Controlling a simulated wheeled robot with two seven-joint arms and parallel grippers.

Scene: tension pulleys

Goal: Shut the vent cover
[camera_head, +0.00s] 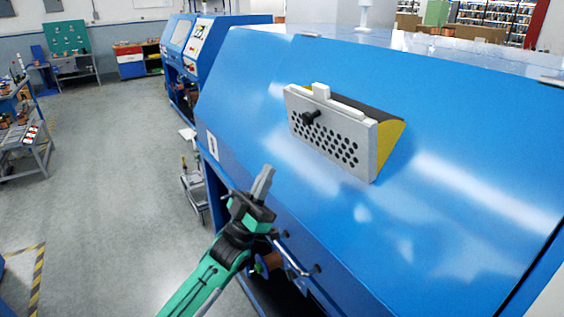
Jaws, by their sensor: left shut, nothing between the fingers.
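The vent cover (335,132) is a light grey plate with round holes and a black knob (311,118), on the sloped blue face of a large machine. It stands tilted out from the face at its top, with a yellow side wall (390,148) and a dark gap behind it, so it is open. My left gripper (265,178) is shut and empty, below and to the left of the cover, apart from it and in front of the machine's lower edge. My right gripper is not in view.
The blue machine panel (450,160) fills the right side. Handles and a small wheel (262,267) lie close to my left arm at the machine's lower edge. A cart (194,185) stands left of the machine. The grey floor at left is mostly clear.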

